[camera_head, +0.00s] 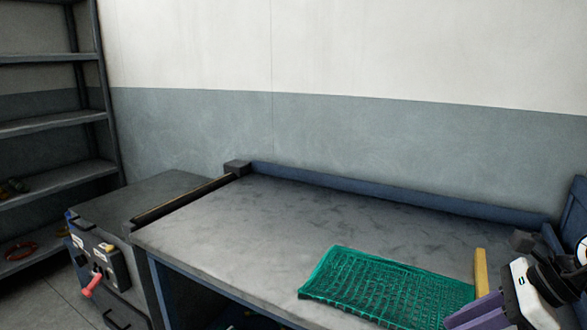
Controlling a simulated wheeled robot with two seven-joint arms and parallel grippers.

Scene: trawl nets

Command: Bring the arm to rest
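A green net (388,288) lies flat on the grey workbench (250,215), near its front edge at the right of centre. My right gripper (476,314), with purple parts and a white and black body, is at the lower right corner, beside the net's near right end. It is partly cut off by the frame, so I cannot tell whether its fingers are open or shut, or whether they touch the net. A yellow upright piece (482,270) stands just behind it at the net's right edge. My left gripper is not in view.
A cabinet (130,208) with a red-handled switch (91,285) stands left of the bench. A blue raised edge (390,203) runs along the bench's back. The bench's left and middle are clear.

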